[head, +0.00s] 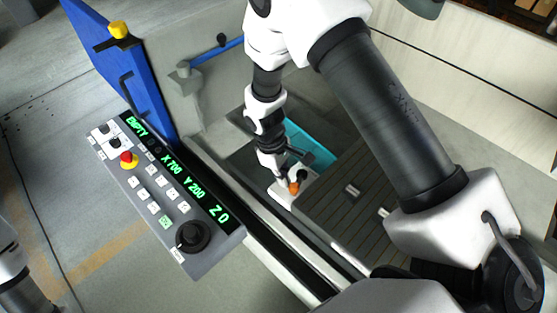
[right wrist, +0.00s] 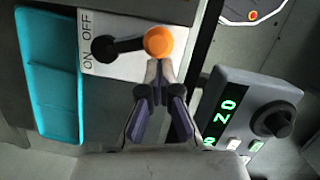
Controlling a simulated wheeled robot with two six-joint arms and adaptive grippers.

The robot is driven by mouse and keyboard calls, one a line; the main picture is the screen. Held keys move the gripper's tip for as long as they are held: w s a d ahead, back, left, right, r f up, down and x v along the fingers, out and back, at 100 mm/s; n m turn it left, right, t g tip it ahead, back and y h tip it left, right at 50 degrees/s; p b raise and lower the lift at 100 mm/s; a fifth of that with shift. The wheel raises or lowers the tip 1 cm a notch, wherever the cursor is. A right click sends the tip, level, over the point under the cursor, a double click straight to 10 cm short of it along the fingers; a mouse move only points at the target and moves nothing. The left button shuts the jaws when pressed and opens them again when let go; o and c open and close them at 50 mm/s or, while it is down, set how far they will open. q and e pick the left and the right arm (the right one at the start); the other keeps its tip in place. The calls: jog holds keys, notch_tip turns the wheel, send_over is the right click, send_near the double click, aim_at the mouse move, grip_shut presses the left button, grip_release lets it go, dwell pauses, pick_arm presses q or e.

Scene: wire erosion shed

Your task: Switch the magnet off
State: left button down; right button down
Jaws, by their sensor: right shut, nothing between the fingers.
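The magnet switch is a black lever (right wrist: 128,45) with an orange knob (right wrist: 158,41) on a white plate (right wrist: 98,15) marked ON and OFF. In the right wrist view the lever runs from its black pivot at the left to the knob at the right. In the head view the orange knob (head: 294,188) shows beside the plate (head: 282,198). My right gripper (right wrist: 159,72) is shut and empty, its fingertips at the knob's lower edge; I cannot tell whether they touch it. It also shows in the head view (head: 286,181), partly hidden. My left gripper is out of view.
A teal tray (right wrist: 45,100) lies beside the plate. A slatted table (head: 350,205) is at the right in the head view. A grey control panel (head: 150,205) with green readouts, a red button and a black dial stands at the left, near a blue door (head: 130,75).

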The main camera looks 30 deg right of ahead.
jog(key=shift+s+d+f+n, duration=0.15)
jog(key=shift+s+n, duration=0.4)
jog(key=shift+n, duration=0.65)
jog(key=shift+s+d+n+t+h, duration=0.3)
jog(key=shift+s+n+h, duration=0.15)
jog(key=shift+n, duration=0.35)
jog(key=shift+a, duration=0.1)
